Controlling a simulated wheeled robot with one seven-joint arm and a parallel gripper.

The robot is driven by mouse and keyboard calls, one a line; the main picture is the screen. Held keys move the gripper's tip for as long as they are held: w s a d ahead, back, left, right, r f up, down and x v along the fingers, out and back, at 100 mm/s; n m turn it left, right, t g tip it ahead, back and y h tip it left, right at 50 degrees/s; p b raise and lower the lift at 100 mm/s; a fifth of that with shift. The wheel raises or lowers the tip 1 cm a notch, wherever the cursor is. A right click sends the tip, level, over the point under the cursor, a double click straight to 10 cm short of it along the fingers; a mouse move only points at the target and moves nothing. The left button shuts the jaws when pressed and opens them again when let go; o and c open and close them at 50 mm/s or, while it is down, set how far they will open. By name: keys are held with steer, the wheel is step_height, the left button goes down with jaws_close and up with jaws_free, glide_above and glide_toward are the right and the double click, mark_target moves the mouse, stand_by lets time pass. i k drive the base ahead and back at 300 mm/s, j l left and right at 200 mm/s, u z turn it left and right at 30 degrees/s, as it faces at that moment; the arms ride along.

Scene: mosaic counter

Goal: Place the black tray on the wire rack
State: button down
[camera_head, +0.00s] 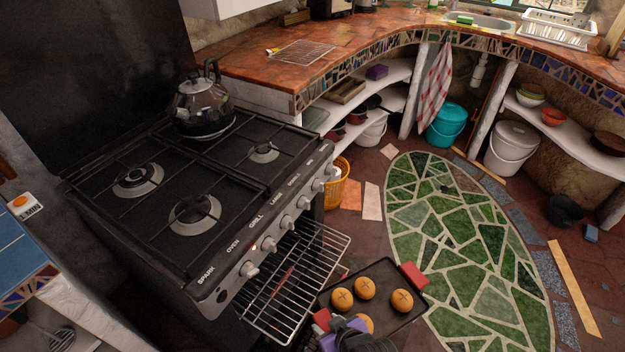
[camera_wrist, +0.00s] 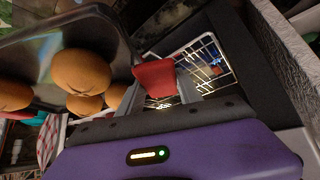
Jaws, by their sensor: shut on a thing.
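The black tray (camera_head: 388,326) carries several round orange-brown buns and has red grips at two ends. It is at the bottom centre of the head view, beside the pulled-out oven rack. My gripper (camera_head: 330,330) is shut on the tray's near red grip. In the wrist view my gripper (camera_wrist: 160,98) is at the red grip (camera_wrist: 155,78), with the tray (camera_wrist: 60,35) and its buns at upper left. The wire rack (camera_head: 302,52) lies on the orange counter at the back, empty. The gripper is far from it, and the fingertips are partly hidden.
The stove (camera_head: 180,200) stands at left with a kettle (camera_head: 203,105) on a back burner. The oven rack (camera_head: 295,285) sticks out below its knobs. A small yellow-and-white item (camera_head: 272,51) lies by the wire rack. The counter front (camera_head: 270,72) is bare. A green mosaic (camera_head: 460,230) covers the floor.

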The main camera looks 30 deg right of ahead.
mark_target(303, 51)
steer(key=i+l+u, duration=0.2)
steer(key=l, duration=0.75)
steer(key=l+u, duration=0.25)
steer(key=l, duration=0.7)
steer(key=i+l+u, duration=0.2)
steer(key=l, duration=0.75)
steer(key=l+u, duration=0.15)
steer(key=l, duration=0.75)
steer(key=i+l, duration=0.15)
steer(key=l, duration=0.35)
steer(key=i+l+u, duration=0.15)
steer(key=l, duration=0.9)
steer(key=i+u, duration=0.05)
